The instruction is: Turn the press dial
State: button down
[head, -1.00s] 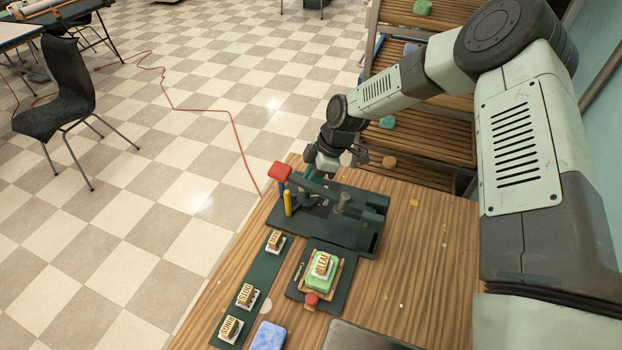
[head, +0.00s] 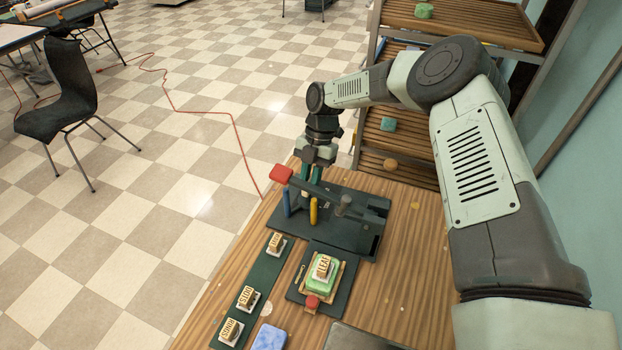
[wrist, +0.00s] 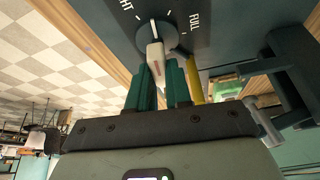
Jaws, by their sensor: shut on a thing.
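The press (head: 355,230) is a dark green machine with a red-tipped lever (head: 282,173) on the wooden table. Its round black dial (wrist: 155,35) shows at the top of the wrist view. The dial has a pale bar-shaped handle (wrist: 156,62) and a white line pointing up between a label ending in "HT" and the label "FULL". My gripper (wrist: 160,72) has its green fingers shut on the handle, one on each side. In the head view my gripper (head: 311,180) reaches down at the back left of the press, and the dial is hidden there.
Table space at the right is clear.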

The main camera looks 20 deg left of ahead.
jog(key=n+h, duration=0.1)
jog(key=n, duration=0.1)
jog(key=n+h, duration=0.1)
jog(key=n, duration=0.2)
jog(key=shift+a, duration=0.2)
jog(key=shift+n, duration=0.3)
jog(key=c, duration=1)
grip_release()
jog(key=shift+c, duration=0.2)
jog(key=v, duration=1)
jog(key=shift+a+r, duration=0.15)
jog(key=shift+r, duration=0.3)
